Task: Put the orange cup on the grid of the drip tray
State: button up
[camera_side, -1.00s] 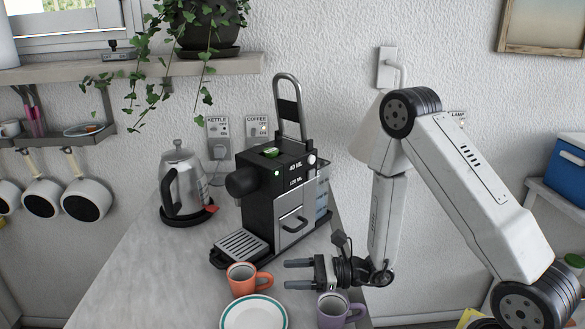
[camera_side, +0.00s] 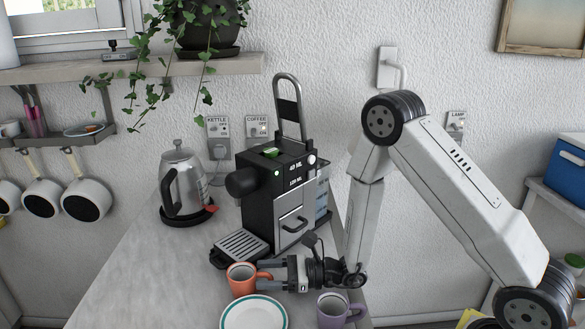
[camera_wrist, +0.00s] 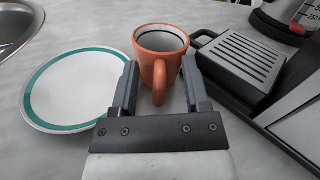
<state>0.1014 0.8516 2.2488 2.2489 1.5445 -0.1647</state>
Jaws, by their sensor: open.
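The orange cup (camera_side: 241,280) stands upright on the counter in front of the drip tray, and its handle points toward my gripper. It also shows in the wrist view (camera_wrist: 155,62). My gripper (camera_side: 262,276) is open, low over the counter at the cup's right side. In the wrist view my two fingers (camera_wrist: 160,85) stand either side of the cup's handle; I cannot tell whether they touch it. The drip tray's grid (camera_side: 241,245) is empty, at the foot of the black coffee machine. The grid also shows in the wrist view (camera_wrist: 243,58), right of the cup.
A white plate with a teal ring (camera_side: 254,317) lies close in front of the cup. A purple cup (camera_side: 334,312) stands at the near right. The coffee machine (camera_side: 285,205) rises behind the tray, and a kettle (camera_side: 183,185) stands farther back left. The counter's left side is clear.

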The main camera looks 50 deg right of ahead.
jog(key=shift+c, duration=0.2)
dwell(0.3)
grip_shut()
dwell(1.3)
